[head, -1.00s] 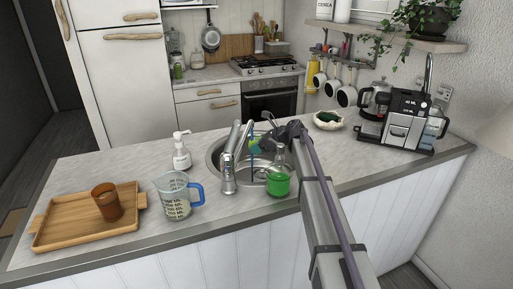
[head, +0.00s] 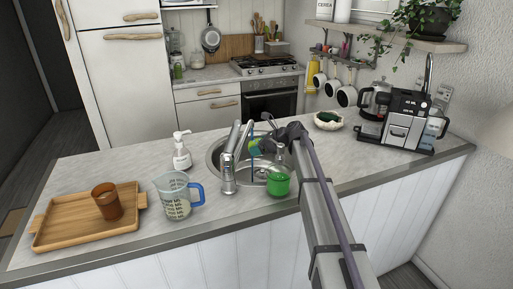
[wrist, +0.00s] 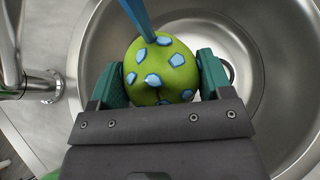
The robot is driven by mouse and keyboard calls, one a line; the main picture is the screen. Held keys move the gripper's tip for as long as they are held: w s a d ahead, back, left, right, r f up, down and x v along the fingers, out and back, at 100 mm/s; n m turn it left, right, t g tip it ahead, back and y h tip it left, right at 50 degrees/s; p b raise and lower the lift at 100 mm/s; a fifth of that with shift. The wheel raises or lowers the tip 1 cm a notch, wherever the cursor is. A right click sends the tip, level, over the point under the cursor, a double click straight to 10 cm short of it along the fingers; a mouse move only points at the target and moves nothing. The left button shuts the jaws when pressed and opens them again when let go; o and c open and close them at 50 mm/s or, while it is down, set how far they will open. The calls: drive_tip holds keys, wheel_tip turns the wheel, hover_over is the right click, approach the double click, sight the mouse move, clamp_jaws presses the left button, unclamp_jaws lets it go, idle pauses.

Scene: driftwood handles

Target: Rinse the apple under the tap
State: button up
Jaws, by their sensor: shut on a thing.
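My gripper (wrist: 157,82) is shut on the green apple (wrist: 144,58), with a dark green finger on each side. The apple has several pale blue patches on its visible surface. A blue stream (wrist: 137,18) reaches its top in the wrist view. The apple (head: 254,147) is small in the head view, over the sink (head: 215,157) and beside the tap (head: 228,175). The sink bowl (wrist: 255,35) lies below the apple in the wrist view. The apple's underside is hidden.
A white soap pump (head: 181,155), a measuring jug (head: 175,200) and a wooden tray (head: 70,228) with a brown cup (head: 107,202) are left. A coffee machine (head: 402,127) stands right.

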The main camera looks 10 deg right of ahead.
drive_tip(key=s+d, duration=0.3)
drive_tip(key=d, duration=0.2)
drive_tip(key=shift+d, duration=0.15)
drive_tip(key=shift+s+r, duration=0.1)
idle(1.0)
